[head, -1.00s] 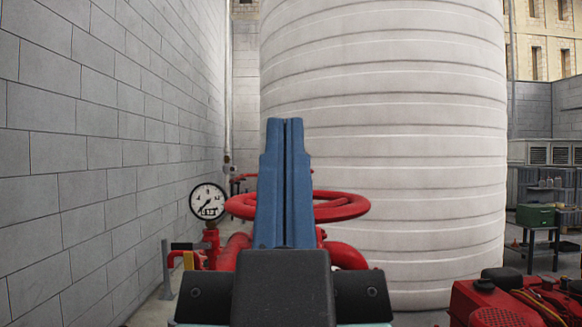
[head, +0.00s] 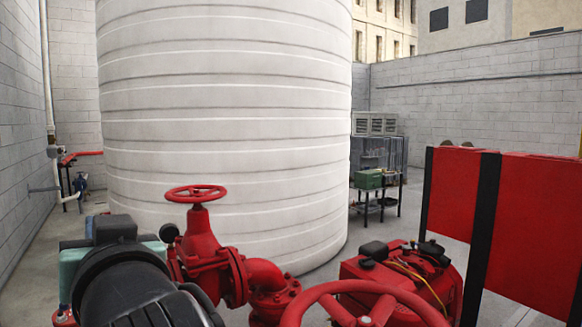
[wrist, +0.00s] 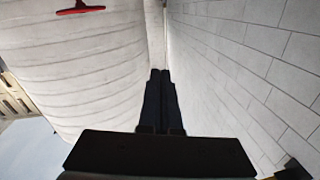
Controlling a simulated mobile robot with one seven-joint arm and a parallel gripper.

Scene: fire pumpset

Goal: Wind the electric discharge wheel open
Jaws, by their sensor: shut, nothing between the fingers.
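In the head view a red handwheel (head: 195,193) sits level on top of a red gate valve (head: 200,245), left of the middle. A second, larger red handwheel (head: 365,300) fills the lower front and is cut off by the bottom edge. No label shows which one is the electric discharge wheel. My gripper (wrist: 160,71) is in the wrist view, with its two dark fingers pressed together and empty. A red wheel (wrist: 80,9) shows at the top left there, apart from the fingers. The fingers do not show in the head view.
A large white ribbed tank (head: 225,110) stands behind the valve. A red engine (head: 400,275) and a red panel (head: 500,215) with black posts stand right. A green box (head: 369,179) is on a far table. Block walls enclose the yard; a block wall (wrist: 250,60) is near my gripper.

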